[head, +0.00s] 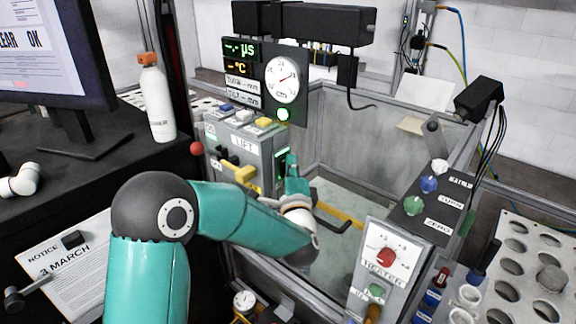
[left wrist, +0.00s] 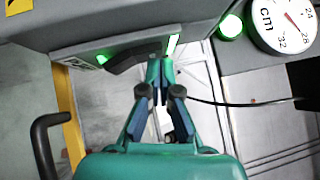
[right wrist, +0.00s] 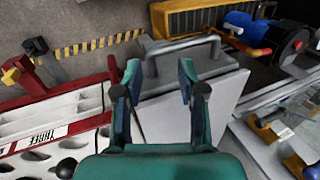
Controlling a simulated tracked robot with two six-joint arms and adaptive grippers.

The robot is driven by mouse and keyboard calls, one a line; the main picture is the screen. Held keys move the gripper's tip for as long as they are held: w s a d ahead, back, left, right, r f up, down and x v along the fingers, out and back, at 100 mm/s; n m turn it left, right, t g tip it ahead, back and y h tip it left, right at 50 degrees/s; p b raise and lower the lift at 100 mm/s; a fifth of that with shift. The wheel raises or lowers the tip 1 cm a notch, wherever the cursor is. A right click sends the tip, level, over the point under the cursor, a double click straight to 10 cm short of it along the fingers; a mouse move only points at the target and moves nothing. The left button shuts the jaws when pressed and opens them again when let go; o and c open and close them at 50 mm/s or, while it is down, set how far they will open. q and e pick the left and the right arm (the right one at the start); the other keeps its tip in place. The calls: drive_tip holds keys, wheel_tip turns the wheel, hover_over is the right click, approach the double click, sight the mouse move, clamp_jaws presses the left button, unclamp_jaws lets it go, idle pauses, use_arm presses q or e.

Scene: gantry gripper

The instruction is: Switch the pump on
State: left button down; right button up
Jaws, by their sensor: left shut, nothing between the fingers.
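A grey control box (head: 240,150) labelled LIFT stands left of the glass-walled tank. Its tank-facing side has a green light strip (head: 280,168). In the left wrist view a black handle-like part (left wrist: 135,60) lies between two green lights on that side; the strip shows there too (left wrist: 173,45). I cannot read a pump label. My left gripper (head: 291,162) is shut and empty, fingertips close to that side; in the left wrist view its tips (left wrist: 160,62) are by the black part, and I cannot tell whether they touch. My right gripper (right wrist: 158,85) is open and empty, above a grey lid.
A round gauge (head: 286,80) and displays stand behind the box. A heater panel (head: 385,262) and a control panel with coloured knobs (head: 432,200) stand right of the tank. A white bottle (head: 155,98) is left. The grey lid's handle (right wrist: 180,45) lies ahead of my right gripper.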

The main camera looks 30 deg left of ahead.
use_arm(q)
drive_tip(key=shift+w+f, duration=0.1)
drive_tip(key=s+d+b, duration=0.2)
drive_tip(key=s+d, duration=0.6)
drive_tip(key=d, duration=0.2)
drive_tip(key=shift+s, duration=0.25)
idle(0.3)
